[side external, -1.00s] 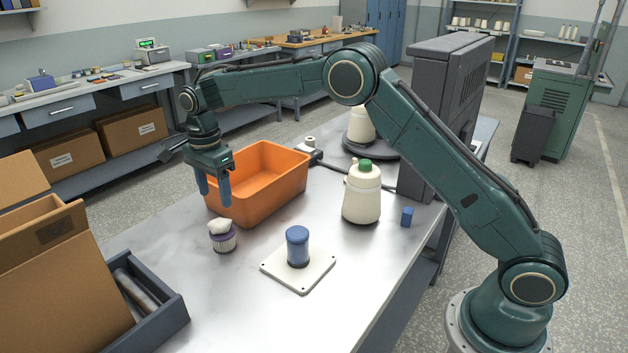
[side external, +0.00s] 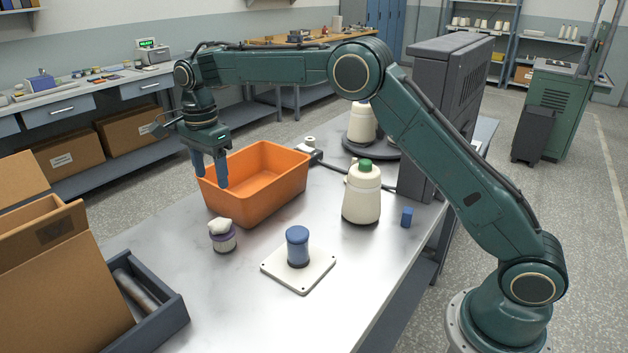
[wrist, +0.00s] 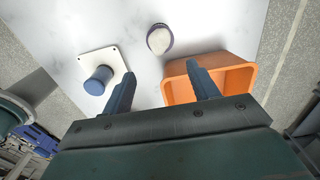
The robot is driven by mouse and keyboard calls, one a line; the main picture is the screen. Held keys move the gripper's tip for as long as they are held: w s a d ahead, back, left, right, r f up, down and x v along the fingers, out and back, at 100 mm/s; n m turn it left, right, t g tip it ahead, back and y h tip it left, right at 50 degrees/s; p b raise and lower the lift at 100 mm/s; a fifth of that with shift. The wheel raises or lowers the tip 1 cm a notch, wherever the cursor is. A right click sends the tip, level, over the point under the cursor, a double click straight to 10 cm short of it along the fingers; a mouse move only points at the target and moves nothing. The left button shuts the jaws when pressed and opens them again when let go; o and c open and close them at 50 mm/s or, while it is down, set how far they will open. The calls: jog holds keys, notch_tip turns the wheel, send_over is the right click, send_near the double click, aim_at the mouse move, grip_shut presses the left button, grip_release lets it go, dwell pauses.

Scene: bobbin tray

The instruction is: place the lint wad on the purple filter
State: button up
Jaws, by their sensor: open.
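The white lint wad (side external: 220,226) rests on top of the purple filter (side external: 223,241), which stands upright on the table left of the white plate. In the wrist view the lint wad (wrist: 159,41) shows inside the dark purple rim of the filter (wrist: 150,53). My gripper (side external: 210,182) is open and empty. It hangs above and behind the filter, beside the left end of the orange bin, apart from the wad. In the wrist view both fingers of my gripper (wrist: 161,82) are spread with nothing between them.
The orange bin (side external: 262,205) stands right behind the filter. A blue cylinder (side external: 297,247) stands on a white plate (side external: 311,277) in front. A cream cone with a green top (side external: 361,200) and a small blue cylinder (side external: 407,217) stand to the right. A grey tray (side external: 171,306) and cardboard box (side external: 60,275) fill the left.

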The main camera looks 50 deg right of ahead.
jog(key=s+d+r+n+t, duration=0.1)
jog(key=s+d+r+n, duration=0.25)
jog(key=s+r, duration=0.45)
jog(key=s+d+r+n+t, duration=0.2)
jog(key=s+r+n, duration=0.35)
jog(key=s, duration=0.55)
jog(key=s+d+f+n+t, duration=0.1)
jog(key=s+n, duration=0.3)
jog(key=s, duration=0.7)
jog(key=s+d+f+n+t, duration=0.1)
jog(key=s+f+n, duration=0.3)
jog(key=s, duration=0.6)
jog(key=shift+s+d+f+n+t, duration=0.3)
jog(key=shift+d+n, duration=0.2)
jog(key=shift+d, duration=0.25)
